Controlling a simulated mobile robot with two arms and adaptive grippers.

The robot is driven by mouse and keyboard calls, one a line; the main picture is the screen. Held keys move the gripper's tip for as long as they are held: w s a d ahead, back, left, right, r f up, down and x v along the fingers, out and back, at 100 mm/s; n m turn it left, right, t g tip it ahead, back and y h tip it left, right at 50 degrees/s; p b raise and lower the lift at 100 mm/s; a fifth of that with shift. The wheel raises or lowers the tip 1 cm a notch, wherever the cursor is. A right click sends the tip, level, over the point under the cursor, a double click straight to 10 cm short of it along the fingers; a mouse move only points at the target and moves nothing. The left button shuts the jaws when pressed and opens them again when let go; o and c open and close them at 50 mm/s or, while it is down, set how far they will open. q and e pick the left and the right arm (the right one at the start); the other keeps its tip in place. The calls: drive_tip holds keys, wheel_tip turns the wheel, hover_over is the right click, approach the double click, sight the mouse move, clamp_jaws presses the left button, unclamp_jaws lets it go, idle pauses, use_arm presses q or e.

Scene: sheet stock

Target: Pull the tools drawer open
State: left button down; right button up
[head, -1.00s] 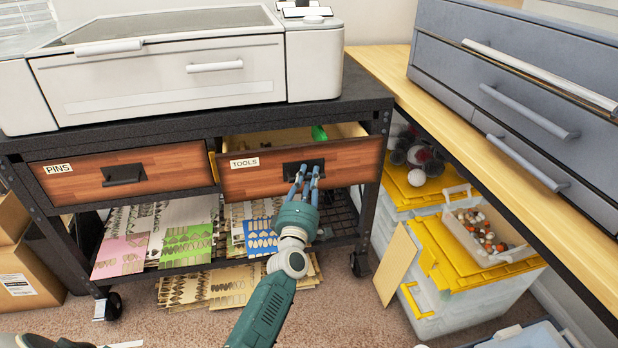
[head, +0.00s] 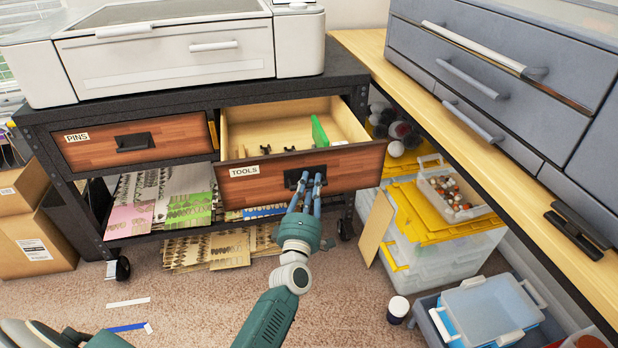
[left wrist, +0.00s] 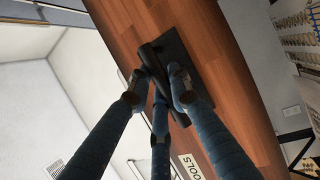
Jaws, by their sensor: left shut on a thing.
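The tools drawer (head: 350,168) has a reddish wood front with a white TOOLS label (head: 244,171). It stands partly out of the black cabinet, and its pale wooden inside shows. My left gripper (head: 307,184) is shut on the drawer's black handle (head: 293,176). In the left wrist view the blue fingers (left wrist: 160,85) close around the black handle (left wrist: 174,62) on the wood front (left wrist: 225,90). The fingers hide part of the handle. My right gripper is not in view.
A green item (head: 319,132) and small dark items lie in the drawer. The pins drawer (head: 185,137) beside it is shut. Clear bins with yellow lids (head: 430,230) stand at the right under the wooden bench (head: 560,255). Carpet (head: 200,300) in front is mostly free.

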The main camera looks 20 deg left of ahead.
use_arm(q)
drive_tip(key=shift+s+d, duration=0.15)
drive_tip(key=shift+s, duration=0.15)
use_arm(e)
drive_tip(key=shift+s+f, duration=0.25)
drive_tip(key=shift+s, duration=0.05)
use_arm(q)
drive_tip(key=shift+f, duration=0.1)
drive_tip(key=c, duration=1.6)
unclamp_jaws()
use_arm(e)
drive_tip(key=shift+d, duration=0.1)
use_arm(q)
drive_tip(key=shift+o, duration=0.2)
drive_tip(key=v, duration=1.2)
